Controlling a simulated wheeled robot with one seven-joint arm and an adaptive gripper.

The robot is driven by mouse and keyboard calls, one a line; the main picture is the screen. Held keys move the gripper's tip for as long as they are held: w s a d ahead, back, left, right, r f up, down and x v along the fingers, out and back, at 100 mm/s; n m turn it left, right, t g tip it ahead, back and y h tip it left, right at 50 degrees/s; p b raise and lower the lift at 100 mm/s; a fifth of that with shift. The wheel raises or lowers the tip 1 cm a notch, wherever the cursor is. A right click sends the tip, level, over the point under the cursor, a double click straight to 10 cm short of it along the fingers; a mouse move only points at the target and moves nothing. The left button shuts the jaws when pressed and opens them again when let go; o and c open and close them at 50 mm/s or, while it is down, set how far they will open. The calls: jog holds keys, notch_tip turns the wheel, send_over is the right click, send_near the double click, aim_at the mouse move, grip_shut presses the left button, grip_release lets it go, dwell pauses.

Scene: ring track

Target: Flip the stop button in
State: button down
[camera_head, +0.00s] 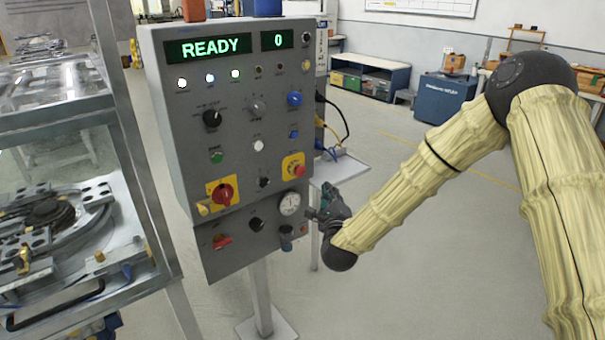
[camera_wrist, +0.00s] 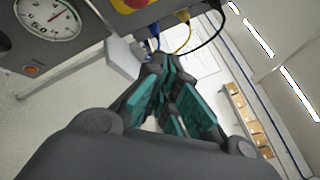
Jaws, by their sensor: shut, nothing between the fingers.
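The control panel (camera_head: 245,125) stands upright on a post, with a lit READY display. A red mushroom button on a yellow plate (camera_head: 294,166), which looks like the stop button, sits at its lower right. Part of that plate and red button (camera_wrist: 133,4) shows at the top edge of the wrist view. A larger red knob (camera_head: 222,193) on another yellow plate sits at the lower left. My gripper (camera_head: 325,207) is shut and empty, just right of the panel's lower edge, below and right of the button. In the wrist view my gripper (camera_wrist: 163,65) shows its teal-padded fingers together, apart from the button.
A round gauge (camera_head: 289,204) sits below the button and also shows in the wrist view (camera_wrist: 45,18). A small shelf with cables (camera_head: 340,168) stands behind the panel's right side. A glass-sided machine (camera_head: 60,190) is at left. Open floor (camera_head: 400,280) lies at right.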

aim_at(301, 172)
jog(key=w+a, duration=0.5)
jog(key=w, duration=0.1)
jog(key=shift+w+b, duration=0.15)
jog(key=shift+b, duration=0.2)
jog(key=shift+w, duration=0.1)
dwell(1.4)
jog(key=shift+w+a+b, duration=0.2)
jog(key=shift+w+b, duration=0.05)
jog(key=shift+b, duration=0.2)
jog(key=shift+w+a+b, duration=0.3)
jog(key=shift+w, duration=0.1)
dwell(0.9)
jog(key=shift+s+d, duration=0.1)
dwell(0.4)
jog(key=shift+s+d, duration=0.4)
jog(key=shift+s, duration=0.25)
jog(key=shift+d, duration=0.1)
